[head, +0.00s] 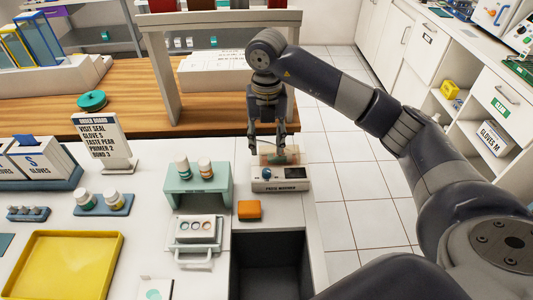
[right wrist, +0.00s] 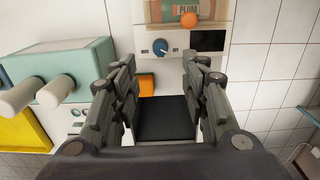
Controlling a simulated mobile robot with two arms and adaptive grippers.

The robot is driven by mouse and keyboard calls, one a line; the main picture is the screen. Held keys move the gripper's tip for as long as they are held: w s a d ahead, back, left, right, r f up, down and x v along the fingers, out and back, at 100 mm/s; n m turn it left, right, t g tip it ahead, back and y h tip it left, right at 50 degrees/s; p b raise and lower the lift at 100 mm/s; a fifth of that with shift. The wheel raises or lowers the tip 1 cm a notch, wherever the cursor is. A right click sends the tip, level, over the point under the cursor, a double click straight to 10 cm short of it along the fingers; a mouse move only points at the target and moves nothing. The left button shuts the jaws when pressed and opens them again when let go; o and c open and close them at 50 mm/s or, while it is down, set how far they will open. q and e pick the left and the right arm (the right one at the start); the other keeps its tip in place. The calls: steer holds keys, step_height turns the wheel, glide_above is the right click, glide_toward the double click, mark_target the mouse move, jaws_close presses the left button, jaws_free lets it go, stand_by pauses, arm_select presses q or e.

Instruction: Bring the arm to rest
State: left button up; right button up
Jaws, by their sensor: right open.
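My right arm reaches in from the right in the head view. Its gripper (head: 267,140) points down over the back of a small white bench machine (head: 281,185) with a blue knob, labelled as a paste machine. In the right wrist view the two fingers (right wrist: 160,90) stand wide apart with nothing between them. The machine's front, with its knob and dark display, shows beyond the fingertips (right wrist: 180,45). I cannot tell whether a finger touches the machine. My left gripper does not show.
A teal stand (head: 198,190) with two bottles is left of the machine, with an orange block (head: 250,210) in front. A wooden counter (head: 115,95) lies behind. Tiled floor (head: 365,215) is free at right.

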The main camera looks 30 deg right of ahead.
steer(key=shift+r, duration=0.8)
